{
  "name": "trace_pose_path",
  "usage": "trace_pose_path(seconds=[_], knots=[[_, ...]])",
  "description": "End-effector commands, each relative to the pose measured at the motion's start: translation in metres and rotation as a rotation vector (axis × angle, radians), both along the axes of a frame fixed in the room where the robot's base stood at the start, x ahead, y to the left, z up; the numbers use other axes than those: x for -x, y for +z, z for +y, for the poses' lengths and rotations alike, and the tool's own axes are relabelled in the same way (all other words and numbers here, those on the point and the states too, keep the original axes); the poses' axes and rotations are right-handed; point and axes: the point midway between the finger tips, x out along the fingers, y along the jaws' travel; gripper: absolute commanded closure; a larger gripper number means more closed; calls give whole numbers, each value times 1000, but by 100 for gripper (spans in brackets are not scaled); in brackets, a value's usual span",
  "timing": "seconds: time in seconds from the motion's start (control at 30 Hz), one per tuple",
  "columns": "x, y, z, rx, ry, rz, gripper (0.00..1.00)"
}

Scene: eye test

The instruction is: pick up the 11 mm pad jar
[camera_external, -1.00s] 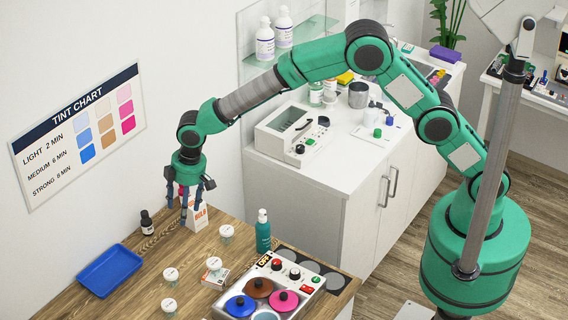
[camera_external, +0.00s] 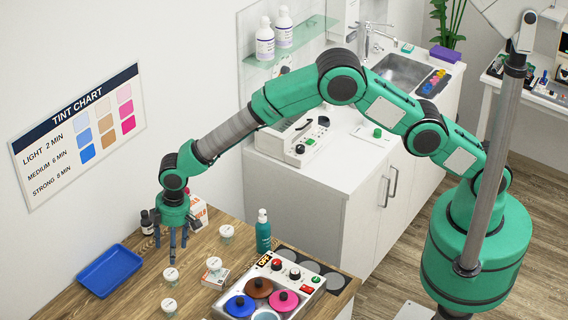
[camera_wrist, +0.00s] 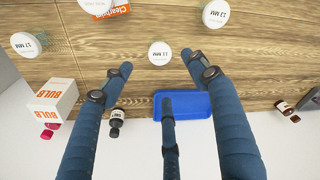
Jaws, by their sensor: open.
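My gripper (camera_external: 171,248) is open and empty, its fingers pointing down above the wooden table. In the wrist view its fingers (camera_wrist: 158,76) spread around empty space. White-lidded pad jars stand on the table. One jar (camera_wrist: 160,54) shows just ahead between the fingers; its lid print is too small to read. It also shows in the external view (camera_external: 170,275). A left jar (camera_wrist: 28,44) has a lid reading 11 or 17 MM; a right jar (camera_wrist: 216,13) reads 12 or 13 MM. Another jar (camera_wrist: 96,6) is cut off by the edge. I cannot tell surely which is 11 mm.
A blue tray (camera_external: 108,271) lies left of my gripper. A BULB box (camera_external: 198,212) and dark bottle (camera_external: 147,224) stand behind it. A small box (camera_external: 216,280) lies under one jar. A teal bottle (camera_external: 263,232) and a warmer with coloured pots (camera_external: 300,273) stand right.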

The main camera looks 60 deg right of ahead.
Motion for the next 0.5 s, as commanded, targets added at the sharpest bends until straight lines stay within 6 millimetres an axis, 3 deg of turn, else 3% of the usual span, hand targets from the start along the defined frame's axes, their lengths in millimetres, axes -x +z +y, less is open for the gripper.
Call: trace_pose_path(seconds=[0.17, 0.5], knots=[[-1, -12, 1, 1, 0, 1, 41], [-5, -56, 6, 1, 0, 1, 41]])
